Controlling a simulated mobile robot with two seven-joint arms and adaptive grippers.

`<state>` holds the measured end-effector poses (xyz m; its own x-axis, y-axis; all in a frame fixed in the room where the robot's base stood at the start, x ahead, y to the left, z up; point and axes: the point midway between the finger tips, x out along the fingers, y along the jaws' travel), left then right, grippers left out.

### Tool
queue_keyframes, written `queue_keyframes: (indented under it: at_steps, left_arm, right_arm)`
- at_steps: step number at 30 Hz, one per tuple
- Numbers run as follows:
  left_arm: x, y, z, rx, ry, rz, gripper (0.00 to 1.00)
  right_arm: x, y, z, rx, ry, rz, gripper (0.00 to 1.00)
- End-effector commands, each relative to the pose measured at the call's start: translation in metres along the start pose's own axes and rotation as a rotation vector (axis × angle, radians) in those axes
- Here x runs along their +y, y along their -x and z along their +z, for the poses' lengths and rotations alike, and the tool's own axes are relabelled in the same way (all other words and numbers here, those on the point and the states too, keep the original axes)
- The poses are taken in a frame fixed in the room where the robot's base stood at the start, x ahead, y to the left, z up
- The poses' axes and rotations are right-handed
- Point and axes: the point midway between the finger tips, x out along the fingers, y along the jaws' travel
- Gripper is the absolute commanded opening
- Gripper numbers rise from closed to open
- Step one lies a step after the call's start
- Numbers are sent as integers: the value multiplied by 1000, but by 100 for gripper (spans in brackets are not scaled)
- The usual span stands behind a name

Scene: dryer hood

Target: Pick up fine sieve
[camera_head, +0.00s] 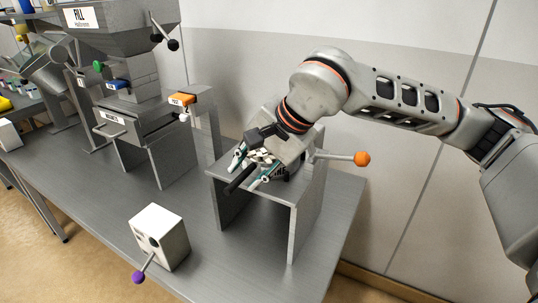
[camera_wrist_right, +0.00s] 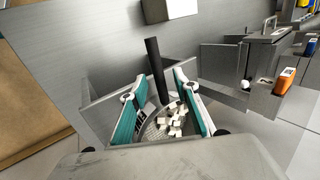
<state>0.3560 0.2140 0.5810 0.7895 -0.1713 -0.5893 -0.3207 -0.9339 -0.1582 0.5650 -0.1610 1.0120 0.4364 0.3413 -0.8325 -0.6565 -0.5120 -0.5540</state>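A sieve with a black handle (camera_head: 238,181) rests on top of a grey metal stand (camera_head: 305,205). In the right wrist view its handle (camera_wrist_right: 156,68) points away from my palm, and its mesh bowl (camera_wrist_right: 158,128) holds several white cubes (camera_wrist_right: 175,119). My right gripper (camera_head: 252,169) is low over the stand top. In the wrist view its teal fingers (camera_wrist_right: 160,101) are apart, one on each side of the sieve near the handle's base. Contact with the sieve cannot be made out. My left gripper is not in view.
A lever with an orange ball (camera_head: 362,158) sticks out right of the stand. A white box (camera_head: 160,237) with a purple-ended lever stands in front. A grey machine (camera_head: 125,50) with a hopper is at left. Bare table lies between them.

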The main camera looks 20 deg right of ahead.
Motion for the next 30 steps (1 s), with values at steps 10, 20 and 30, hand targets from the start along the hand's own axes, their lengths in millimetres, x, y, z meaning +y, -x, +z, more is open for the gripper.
queue_keyframes:
  at_steps: [10, 20, 30]
  left_arm:
    - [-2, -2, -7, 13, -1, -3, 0]
    - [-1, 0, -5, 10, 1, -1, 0]
    - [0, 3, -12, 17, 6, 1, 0]
  right_arm:
    - [-2, 2, 0, 2, 2, -5, 0]
    - [-4, 5, 0, 2, 2, -5, 0]
    - [-31, 44, -1, 6, 4, -12, 0]
